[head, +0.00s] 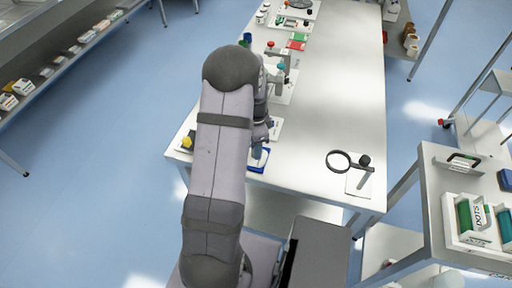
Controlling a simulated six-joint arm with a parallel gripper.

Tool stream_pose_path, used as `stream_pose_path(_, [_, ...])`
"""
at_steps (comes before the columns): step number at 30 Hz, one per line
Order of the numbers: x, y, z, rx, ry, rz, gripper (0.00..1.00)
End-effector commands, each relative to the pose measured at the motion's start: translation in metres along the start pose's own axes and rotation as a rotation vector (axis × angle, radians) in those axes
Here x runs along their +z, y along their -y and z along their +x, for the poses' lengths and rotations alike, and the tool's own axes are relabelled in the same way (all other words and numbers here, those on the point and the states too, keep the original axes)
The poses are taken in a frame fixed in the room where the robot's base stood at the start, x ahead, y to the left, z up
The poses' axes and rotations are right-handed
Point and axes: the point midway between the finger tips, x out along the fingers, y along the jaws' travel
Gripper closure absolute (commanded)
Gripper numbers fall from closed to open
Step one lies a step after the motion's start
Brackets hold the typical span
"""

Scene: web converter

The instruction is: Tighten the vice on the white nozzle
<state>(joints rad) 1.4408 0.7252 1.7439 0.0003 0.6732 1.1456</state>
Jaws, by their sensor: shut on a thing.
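A small blue vice (259,160) sits at the near left part of the white bench, partly hidden by my arm. My gripper (262,144) points down right at the vice, largely covered by my own wrist and arm links. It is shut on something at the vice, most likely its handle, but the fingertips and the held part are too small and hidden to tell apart. I cannot make out the white nozzle or how close the vice jaws are to it.
A magnifier on a stand (340,162) stands at the bench's right front. A yellow-topped item (187,142) is at the left edge. Red and green pieces (297,40) lie at the back. The bench's middle right is clear. A side cart (440,200) stands at right.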

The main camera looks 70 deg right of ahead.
Motion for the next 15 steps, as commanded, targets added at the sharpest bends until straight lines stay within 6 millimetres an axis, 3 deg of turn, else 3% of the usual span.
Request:
stream_pose_path(9, [-0.001,0.0009,-0.001,-0.003,-0.002,0.0,0.97])
stream_pose_path(10, [-0.001,0.0009,-0.001,-0.003,-0.002,0.0,0.67])
stream_pose_path(11, [-0.001,0.0009,-0.001,-0.003,-0.002,0.0,0.6])
stream_pose_path(12, [-0.0009,0.0008,-0.0009,-0.003,-0.002,0.0,0.56])
stream_pose_path(15, [-0.0007,0.0006,-0.0007,-0.002,-0.002,0.0,0.56])
